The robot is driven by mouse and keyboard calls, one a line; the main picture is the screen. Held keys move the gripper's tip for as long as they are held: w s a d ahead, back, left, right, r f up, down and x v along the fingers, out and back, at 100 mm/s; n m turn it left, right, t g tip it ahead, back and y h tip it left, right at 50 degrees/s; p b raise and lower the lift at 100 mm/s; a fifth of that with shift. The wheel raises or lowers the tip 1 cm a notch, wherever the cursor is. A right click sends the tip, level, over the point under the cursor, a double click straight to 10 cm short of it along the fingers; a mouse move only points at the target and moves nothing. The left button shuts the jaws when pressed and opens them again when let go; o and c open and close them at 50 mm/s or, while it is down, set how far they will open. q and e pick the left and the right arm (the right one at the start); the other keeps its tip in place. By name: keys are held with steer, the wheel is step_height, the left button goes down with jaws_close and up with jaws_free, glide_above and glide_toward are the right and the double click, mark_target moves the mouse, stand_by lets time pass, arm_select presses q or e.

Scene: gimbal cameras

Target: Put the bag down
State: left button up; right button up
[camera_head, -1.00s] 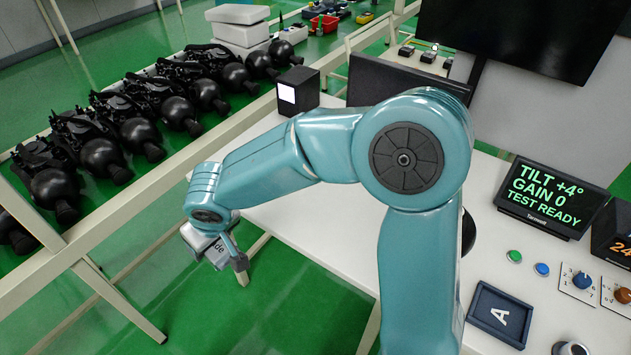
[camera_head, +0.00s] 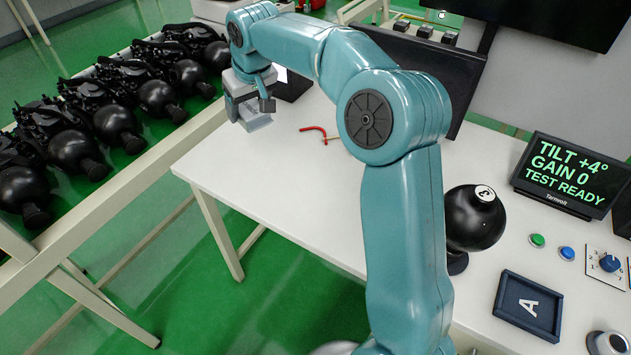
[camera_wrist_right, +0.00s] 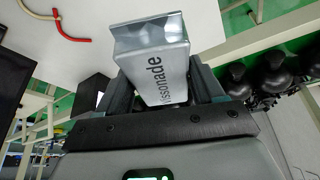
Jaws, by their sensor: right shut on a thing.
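The bag (camera_head: 255,121) is a grey, box-shaped pack. In the wrist view the bag (camera_wrist_right: 163,68) shows dark lettering ending in "ssonade" and a shiny folded end. My right gripper (camera_head: 250,95) is shut on it, with a finger on each side; the fingers also show in the wrist view (camera_wrist_right: 160,88). The bag is at the far left part of the white table (camera_head: 290,205). I cannot tell whether its base touches the tabletop. My left gripper is not in view.
A red bent tool (camera_head: 314,129) lies right of the bag. A dark box (camera_head: 293,86) stands just behind it. The table's middle is bare.

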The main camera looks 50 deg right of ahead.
steer(key=d+r, duration=0.1)
steer(key=d, duration=0.2)
steer(key=b, duration=0.4)
glide_above(269, 168)
steer(key=s, duration=0.1)
steer(key=f, duration=1.5)
steer(key=shift+s+a, duration=0.2)
steer(key=shift+f+b, duration=0.35)
steer(key=shift+f, duration=2)
steer(key=shift+f, duration=0.15)
steer(key=o, duration=1)
steer(key=shift+o, duration=0.2)
